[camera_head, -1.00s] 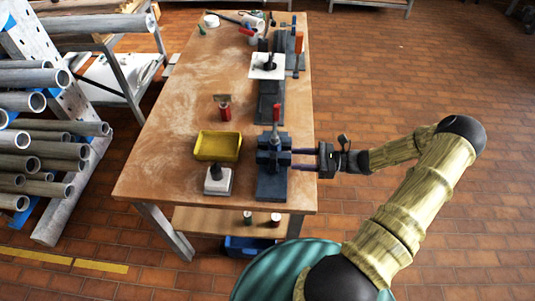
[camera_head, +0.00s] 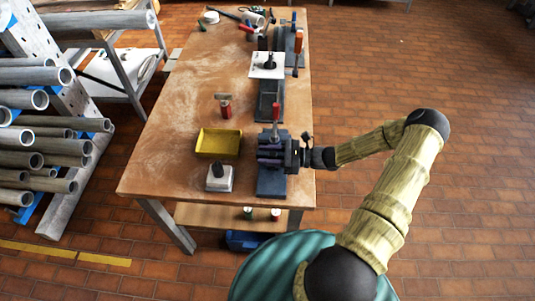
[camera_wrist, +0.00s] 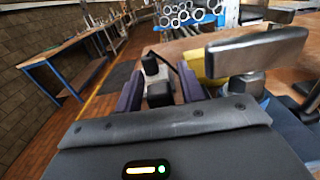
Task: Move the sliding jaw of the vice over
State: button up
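The vice (camera_head: 271,185) is a dark blue-grey block near the front right edge of the wooden workbench. My gripper (camera_head: 268,157) reaches in from the right, its purple fingers at the upper part of the vice and hiding much of the jaws. In the wrist view, my gripper (camera_wrist: 160,92) has its fingers apart, with a dark block between them and visible gaps beside it. I cannot tell whether that block is the sliding jaw, nor whether the fingers touch the vice.
A yellow tray (camera_head: 219,143) and a pale block with a black knob (camera_head: 219,178) stand left of the vice. A red-handled tool (camera_head: 275,112) stands just behind it. A red-based item (camera_head: 225,107) stands farther back. The bench's left side (camera_head: 165,150) is clear.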

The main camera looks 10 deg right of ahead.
grip_shut()
jog(key=s, duration=0.1)
jog(key=s+a+p, duration=0.1)
jog(key=s, duration=0.2)
jog(key=shift+s+a+p, duration=0.25)
jog(key=shift+s+p, duration=0.1)
jog(key=shift+p, duration=0.05)
jog(key=shift+f, duration=0.1)
jog(key=shift+o, duration=1.1)
grip_release()
jog(key=shift+s, duration=0.2)
jog(key=shift+w, duration=0.15)
